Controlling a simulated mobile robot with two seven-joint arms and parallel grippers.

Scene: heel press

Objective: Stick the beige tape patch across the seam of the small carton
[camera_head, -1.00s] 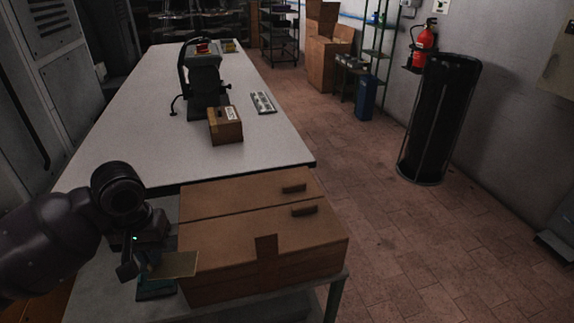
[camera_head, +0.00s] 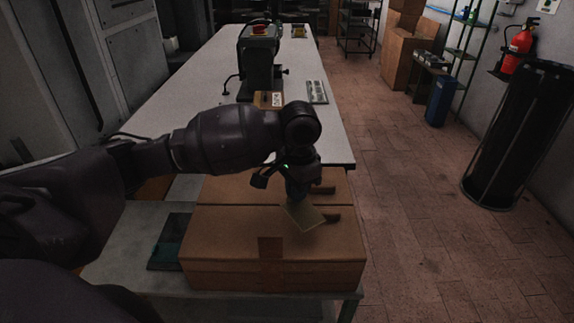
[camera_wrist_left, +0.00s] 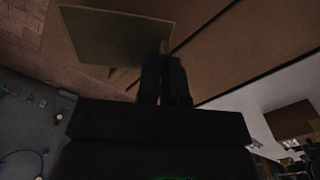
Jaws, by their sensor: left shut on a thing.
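The beige tape patch (camera_head: 304,215) is a thin flat square. My left gripper (camera_head: 298,196) is shut on its edge and holds it over the large brown carton (camera_head: 225,245), to the right of its middle. The patch also shows in the left wrist view (camera_wrist_left: 112,35), out past the shut fingers (camera_wrist_left: 165,72). I cannot tell whether it touches the carton top. A dark seam runs across that top, partly hidden by my arm. A small carton (camera_head: 268,98) with a white label stands on the white table, mostly hidden behind my left arm. My right gripper is out of view.

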